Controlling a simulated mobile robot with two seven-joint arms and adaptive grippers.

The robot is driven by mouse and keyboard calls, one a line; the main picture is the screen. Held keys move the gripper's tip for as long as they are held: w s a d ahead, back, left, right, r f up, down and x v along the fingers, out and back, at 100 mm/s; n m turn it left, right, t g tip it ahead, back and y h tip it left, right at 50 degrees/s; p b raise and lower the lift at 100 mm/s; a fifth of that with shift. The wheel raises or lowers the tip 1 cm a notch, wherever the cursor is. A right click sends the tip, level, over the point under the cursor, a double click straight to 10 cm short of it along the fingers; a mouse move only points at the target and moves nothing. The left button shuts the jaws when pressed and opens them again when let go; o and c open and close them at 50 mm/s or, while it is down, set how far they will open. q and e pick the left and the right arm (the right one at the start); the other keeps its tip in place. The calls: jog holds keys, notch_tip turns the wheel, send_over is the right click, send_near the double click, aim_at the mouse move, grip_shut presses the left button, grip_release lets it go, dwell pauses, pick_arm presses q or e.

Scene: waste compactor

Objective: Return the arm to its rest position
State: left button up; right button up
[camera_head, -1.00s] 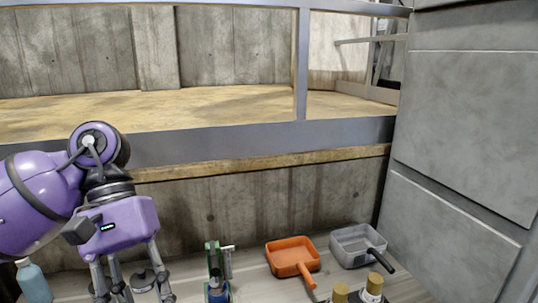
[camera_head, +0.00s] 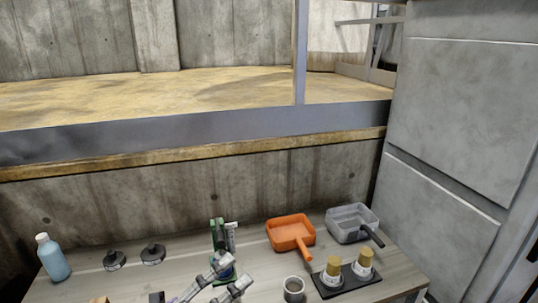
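My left gripper (camera_head: 238,270) shows at the bottom edge of the head view. Only its grey fingers are seen, pointing up and to the right, with a gap between them and nothing held. They overlap the view of a green and grey device (camera_head: 217,235) on the table (camera_head: 185,250), and hide its lower part. I cannot tell how high the fingers are above the table. The rest of the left arm is out of the picture. My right gripper is not in view.
The table holds a blue bottle (camera_head: 53,258), two dark round pieces (camera_head: 152,254), an orange pan (camera_head: 290,232), a grey pan (camera_head: 351,222), a small cup (camera_head: 293,288) and a black tray (camera_head: 347,286) with two yellow-topped items. A concrete wall (camera_head: 270,185) stands behind; grey panels (camera_head: 465,110) are at right.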

pick_arm(q)
jog(key=s+a+f+n+t+y, duration=0.1)
jog(key=s+a+f+n+y, duration=0.1)
jog(key=a+f+n+y, duration=0.4)
jog(key=s+a+f+n+y+p, duration=0.15)
jog(key=f+n+y, duration=0.25)
jog(key=f+n, duration=0.45)
jog(key=s+a+f+n+t+y+b, duration=0.1)
jog(key=s+a+f+n+y, duration=0.25)
jog(key=f+n+y, duration=0.35)
jog(key=s+a+f+n+g+y+p, duration=0.1)
jog(key=s+f+n+g, duration=0.6)
jog(key=s+f, duration=0.8)
jog(key=shift+s+a+n, duration=0.55)
jog(key=shift+s+n, duration=0.2)
jog(key=shift+s, duration=0.25)
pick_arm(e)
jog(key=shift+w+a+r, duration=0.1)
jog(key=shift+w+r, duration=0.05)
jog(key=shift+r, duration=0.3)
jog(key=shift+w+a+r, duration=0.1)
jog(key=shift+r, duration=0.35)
